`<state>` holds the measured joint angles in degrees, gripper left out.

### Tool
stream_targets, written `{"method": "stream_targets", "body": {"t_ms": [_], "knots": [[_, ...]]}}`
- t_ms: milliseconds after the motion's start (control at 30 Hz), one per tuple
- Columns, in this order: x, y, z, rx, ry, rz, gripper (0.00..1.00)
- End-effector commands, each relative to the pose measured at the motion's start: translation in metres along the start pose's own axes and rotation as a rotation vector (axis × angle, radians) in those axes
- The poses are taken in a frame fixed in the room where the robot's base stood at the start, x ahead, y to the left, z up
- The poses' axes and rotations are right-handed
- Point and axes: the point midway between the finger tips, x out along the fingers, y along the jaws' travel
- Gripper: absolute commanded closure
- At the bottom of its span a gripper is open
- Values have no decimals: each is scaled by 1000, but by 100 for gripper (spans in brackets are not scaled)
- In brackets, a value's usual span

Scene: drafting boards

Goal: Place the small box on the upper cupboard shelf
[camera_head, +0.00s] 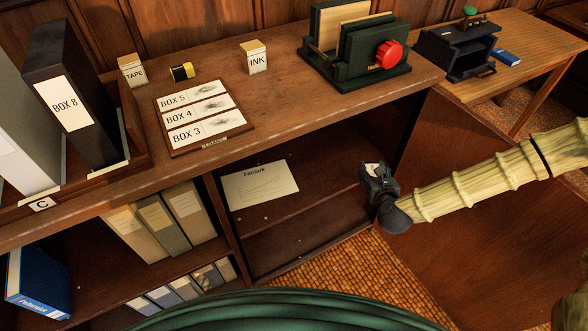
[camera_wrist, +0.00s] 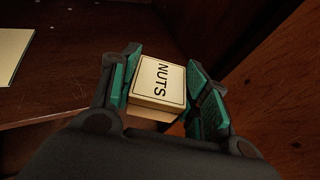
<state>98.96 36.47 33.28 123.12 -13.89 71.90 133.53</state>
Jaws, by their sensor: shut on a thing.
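The small box (camera_wrist: 158,82) is cream-coloured and marked NUTS in the wrist view. My gripper (camera_wrist: 163,92) is shut on it, with a green-padded finger on each side. In the head view my gripper (camera_head: 376,178) is at the right part of the open cupboard, and only a small pale bit of the box (camera_head: 371,169) shows. The upper cupboard shelf (camera_head: 318,195) is dark wood, with a pale paper sheet lying on its left part. I cannot tell whether the box touches the shelf.
The paper (camera_head: 260,187) also shows in the wrist view (camera_wrist: 10,55). The cupboard top (camera_head: 290,100) above carries a label board (camera_head: 203,117), an INK box (camera_head: 254,57) and a dark rack (camera_head: 352,68). The shelf between paper and gripper is clear.

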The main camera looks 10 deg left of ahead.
Motion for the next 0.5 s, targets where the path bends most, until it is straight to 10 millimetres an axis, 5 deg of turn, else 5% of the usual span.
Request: {"method": "stream_targets", "body": {"t_ms": [200, 500], "knots": [[52, -3, -3, -20, -4, 37, 83], [102, -12, 10, -38, 2, 73, 83]]}}
